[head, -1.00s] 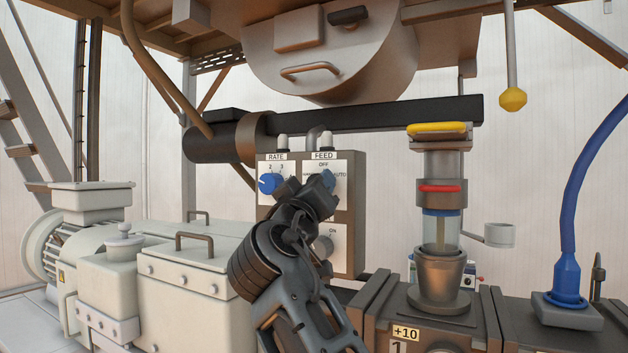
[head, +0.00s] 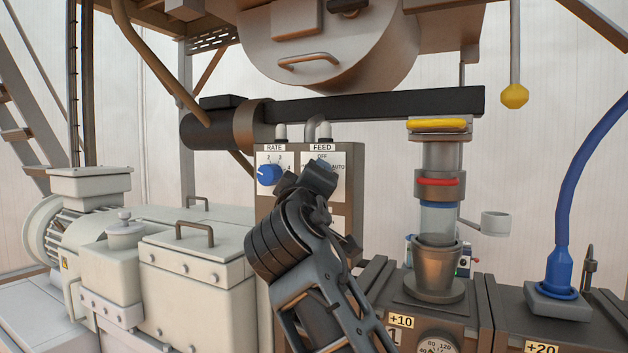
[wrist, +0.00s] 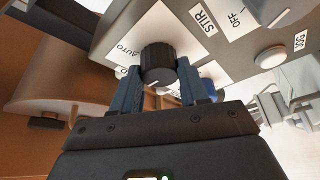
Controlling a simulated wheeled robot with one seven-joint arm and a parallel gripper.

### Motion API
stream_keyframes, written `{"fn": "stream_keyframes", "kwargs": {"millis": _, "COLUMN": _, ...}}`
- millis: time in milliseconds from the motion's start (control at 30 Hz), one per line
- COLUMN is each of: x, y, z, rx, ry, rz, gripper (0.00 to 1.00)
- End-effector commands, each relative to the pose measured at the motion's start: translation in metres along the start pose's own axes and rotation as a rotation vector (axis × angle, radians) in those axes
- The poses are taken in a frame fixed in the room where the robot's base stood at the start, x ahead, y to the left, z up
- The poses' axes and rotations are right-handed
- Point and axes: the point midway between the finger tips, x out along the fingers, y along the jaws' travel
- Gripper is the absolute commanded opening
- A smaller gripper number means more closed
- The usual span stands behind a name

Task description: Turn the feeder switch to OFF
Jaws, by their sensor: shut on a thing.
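The feeder switch, a round black knob (wrist: 158,62), stands on a white plate with AUTO readable beside it in the wrist view. My gripper (wrist: 160,88) has one finger on each side of the knob and is shut on it. A pale mark shows on the knob's near side; which position it points at I cannot tell. In the head view my gripper (head: 320,178) covers the knob, below the FEED label (head: 322,148). OFF is at the top of that plate and AUTO at its right.
The control box (head: 349,200) also carries a blue RATE knob (head: 269,174), left of my gripper. In the wrist view a STIR label (wrist: 203,20) and another knob (wrist: 267,10) are close by. A glass-sided column (head: 438,217) stands to the right.

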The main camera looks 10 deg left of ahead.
Motion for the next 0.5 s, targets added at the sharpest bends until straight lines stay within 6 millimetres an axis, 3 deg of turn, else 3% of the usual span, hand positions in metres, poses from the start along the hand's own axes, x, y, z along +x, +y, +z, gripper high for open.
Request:
{"fn": "stream_keyframes", "kwargs": {"millis": 233, "x": 0.0, "y": -0.0011, "z": 0.0008, "rx": -0.001, "ry": -0.002, "rz": -0.001, "gripper": 0.13}}
{"fn": "stream_keyframes", "kwargs": {"millis": 267, "x": 0.0, "y": -0.0011, "z": 0.0008, "rx": -0.001, "ry": -0.002, "rz": -0.001, "gripper": 0.47}}
{"fn": "stream_keyframes", "kwargs": {"millis": 500, "x": 0.0, "y": -0.0006, "z": 0.0004, "rx": 0.0, "ry": -0.001, "rz": 0.0, "gripper": 0.69}}
